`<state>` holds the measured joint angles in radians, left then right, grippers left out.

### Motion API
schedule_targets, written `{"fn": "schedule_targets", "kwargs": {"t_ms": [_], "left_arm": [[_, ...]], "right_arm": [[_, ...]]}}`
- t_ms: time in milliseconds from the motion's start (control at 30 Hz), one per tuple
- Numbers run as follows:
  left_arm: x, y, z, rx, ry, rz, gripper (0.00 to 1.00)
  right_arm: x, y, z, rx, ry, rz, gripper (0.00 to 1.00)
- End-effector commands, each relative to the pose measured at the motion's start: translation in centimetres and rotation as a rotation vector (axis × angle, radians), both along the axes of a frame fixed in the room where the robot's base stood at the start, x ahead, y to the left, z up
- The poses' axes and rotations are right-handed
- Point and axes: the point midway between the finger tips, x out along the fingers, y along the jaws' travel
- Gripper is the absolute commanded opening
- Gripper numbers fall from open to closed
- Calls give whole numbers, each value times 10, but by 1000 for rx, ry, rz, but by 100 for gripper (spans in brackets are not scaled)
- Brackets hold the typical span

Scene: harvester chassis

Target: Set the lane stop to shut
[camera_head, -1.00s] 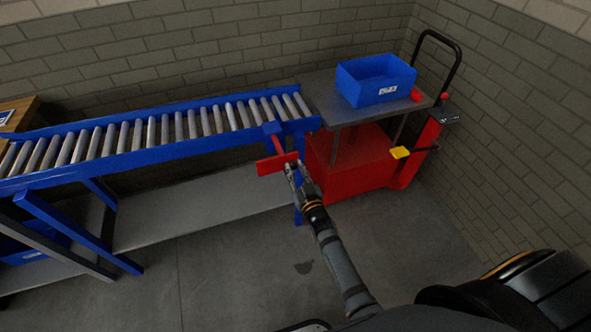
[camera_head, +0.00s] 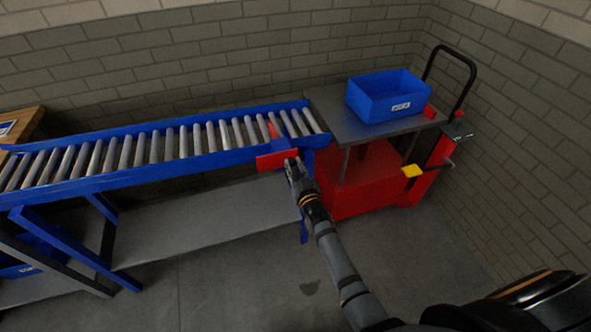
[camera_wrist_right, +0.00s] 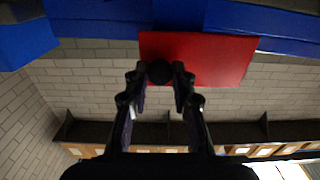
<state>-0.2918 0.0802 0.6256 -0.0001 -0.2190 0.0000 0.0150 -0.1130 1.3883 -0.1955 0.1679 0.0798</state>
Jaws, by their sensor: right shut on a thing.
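The lane stop is a red plate (camera_head: 275,160) on the front side of the roller conveyor (camera_head: 150,172), near its right end, at a blue bracket (camera_head: 281,144). A red piece (camera_head: 272,130) stands up above the rollers there. In the right wrist view the red plate (camera_wrist_right: 215,60) fills the upper middle, with a round black knob (camera_wrist_right: 159,72) in front of it. My right gripper (camera_head: 291,166) is at the plate's right end, shut on the knob; its fingers (camera_wrist_right: 160,88) lie on both sides of it. My left gripper is not in view.
A red lift cart (camera_head: 365,185) with a grey top stands at the conveyor's right end. A blue bin (camera_head: 385,100) sits on the cart. A yellow pedal (camera_head: 411,171) sticks out at its side. The floor in front is clear.

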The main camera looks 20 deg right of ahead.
Motion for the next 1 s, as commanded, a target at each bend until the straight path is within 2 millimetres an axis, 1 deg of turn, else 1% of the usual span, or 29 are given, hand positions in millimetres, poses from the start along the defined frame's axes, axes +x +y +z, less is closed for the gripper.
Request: {"fn": "schedule_targets", "kwargs": {"t_ms": [100,167,200,333,367,600,700,767,867,1000], "left_arm": [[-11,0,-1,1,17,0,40],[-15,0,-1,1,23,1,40],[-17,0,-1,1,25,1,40],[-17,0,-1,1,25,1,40],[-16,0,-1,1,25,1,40],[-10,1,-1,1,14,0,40],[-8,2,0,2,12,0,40],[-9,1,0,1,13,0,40],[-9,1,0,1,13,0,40],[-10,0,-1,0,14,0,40]], "right_arm": [[0,0,0,0,2,0,0],[0,0,0,0,1,0,0],[0,0,0,0,2,0,28],[0,0,0,0,1,0,46],[0,0,0,0,1,0,47],[-1,0,0,0,1,0,47],[-6,0,0,0,1,0,47],[-15,-1,-1,0,3,0,47],[-38,-2,-1,-1,4,-1,47],[-73,-3,-2,1,5,-1,47]]}}
